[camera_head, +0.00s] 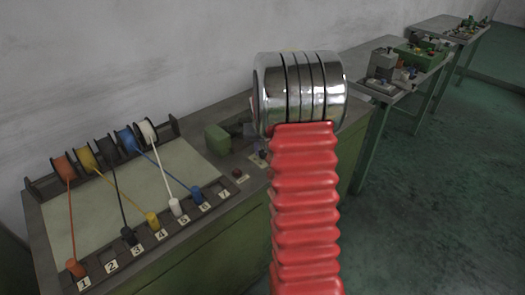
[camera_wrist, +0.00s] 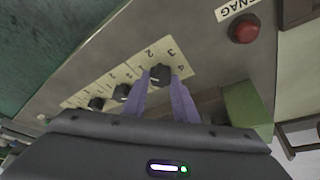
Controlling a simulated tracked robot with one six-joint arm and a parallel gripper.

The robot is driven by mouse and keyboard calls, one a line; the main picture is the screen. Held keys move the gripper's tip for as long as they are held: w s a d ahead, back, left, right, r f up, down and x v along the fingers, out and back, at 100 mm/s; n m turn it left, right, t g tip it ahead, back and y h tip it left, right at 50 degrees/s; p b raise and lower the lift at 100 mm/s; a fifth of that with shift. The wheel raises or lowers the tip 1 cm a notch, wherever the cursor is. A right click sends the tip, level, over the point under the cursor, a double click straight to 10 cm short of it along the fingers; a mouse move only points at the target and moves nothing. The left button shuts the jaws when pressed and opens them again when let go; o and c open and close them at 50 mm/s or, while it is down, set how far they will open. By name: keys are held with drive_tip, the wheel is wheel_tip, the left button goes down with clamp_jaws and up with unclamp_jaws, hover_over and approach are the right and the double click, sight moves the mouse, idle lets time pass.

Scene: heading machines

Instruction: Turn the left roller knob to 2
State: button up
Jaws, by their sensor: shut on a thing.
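In the wrist view a black roller knob (camera_wrist: 160,73) sits on a cream dial plate (camera_wrist: 178,62), at the end of a row nearest the red button. Digits 2, 3 and 4 show around it; where its pointer stands is too small to tell. My gripper (camera_wrist: 160,79) has its two purple fingers shut on this knob, one on each side. A second black knob (camera_wrist: 122,92) and a third (camera_wrist: 96,103) stand along the row with their own dials. In the head view my red arm hides most of the knob area.
A red button (camera_wrist: 244,30) with a label and a green block (camera_wrist: 246,108) lie right of the gripped knob; the green block also shows in the head view (camera_head: 217,139). A board (camera_head: 140,195) with coloured spools and numbered plugs fills the bench's left. More machine tables (camera_head: 385,88) stand behind right.

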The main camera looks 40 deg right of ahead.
drive_tip(key=shift+w+a+m+g+h, duration=0.1)
drive_tip(key=shift+m+g+h, duration=0.35)
drive_tip(key=shift+m, duration=1.1)
drive_tip(key=shift+w+m+g+h, duration=0.15)
drive_tip(key=shift+m+g, duration=0.5)
drive_tip(key=shift+m, duration=0.9)
drive_tip(key=shift+s, duration=0.1)
drive_tip(key=o, duration=1)
drive_tip(key=shift+o, duration=0.2)
drive_tip(key=v, duration=1.3)
drive_tip(key=shift+a+r, duration=0.25)
drive_tip(key=shift+r, duration=0.05)
